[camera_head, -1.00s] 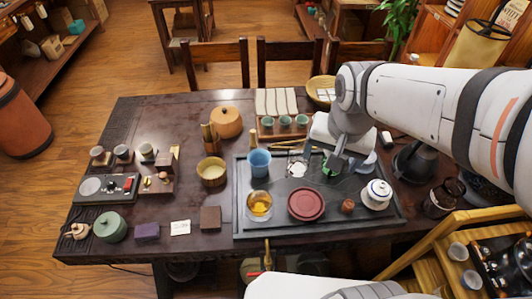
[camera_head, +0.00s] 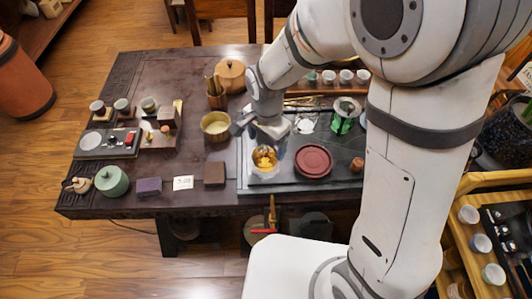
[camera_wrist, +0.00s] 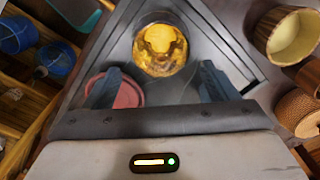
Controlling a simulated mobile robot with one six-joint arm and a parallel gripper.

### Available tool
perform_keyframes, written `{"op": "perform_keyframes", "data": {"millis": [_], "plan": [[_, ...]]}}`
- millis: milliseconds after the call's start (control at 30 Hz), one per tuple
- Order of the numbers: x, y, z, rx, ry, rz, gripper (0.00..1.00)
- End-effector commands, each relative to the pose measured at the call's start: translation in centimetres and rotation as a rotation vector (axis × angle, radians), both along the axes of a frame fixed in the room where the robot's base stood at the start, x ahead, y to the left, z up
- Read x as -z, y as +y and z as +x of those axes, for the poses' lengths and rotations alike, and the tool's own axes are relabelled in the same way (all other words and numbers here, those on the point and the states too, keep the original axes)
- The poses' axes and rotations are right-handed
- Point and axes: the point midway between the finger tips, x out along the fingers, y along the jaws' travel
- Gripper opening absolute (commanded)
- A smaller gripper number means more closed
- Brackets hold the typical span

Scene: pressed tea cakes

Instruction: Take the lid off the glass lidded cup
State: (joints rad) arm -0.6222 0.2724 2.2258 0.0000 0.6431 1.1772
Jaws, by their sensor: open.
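The glass lidded cup (camera_head: 264,161), clear with amber contents, stands at the front left of the dark tray (camera_head: 258,186). It also shows in the wrist view (camera_wrist: 160,48), beyond and between the fingertips. A separate lid cannot be made out against the clear glass. My gripper (camera_head: 263,138) is above and just behind the cup in the head view. In the wrist view my gripper (camera_wrist: 158,80) has its two fingers wide apart with nothing between them. The gripper appears apart from the cup.
A glass vessel with green (camera_head: 345,113) stands behind. A wooden bowl (camera_head: 215,126) and brown block (camera_head: 214,173) are to the left.

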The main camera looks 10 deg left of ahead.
Motion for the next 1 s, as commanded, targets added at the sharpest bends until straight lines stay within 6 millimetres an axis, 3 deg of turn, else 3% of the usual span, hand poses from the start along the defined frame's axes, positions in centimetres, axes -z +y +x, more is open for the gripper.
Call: {"op": "perform_keyframes", "data": {"millis": [200,500,1000], "plan": [[2.9,0.3,-0.3,-0.001,0.002,-0.002,0.80],[3.4,0.4,-0.3,-0.002,0.000,0.000,0.80],[3.4,0.4,-0.3,-0.003,0.001,-0.001,0.40]]}}
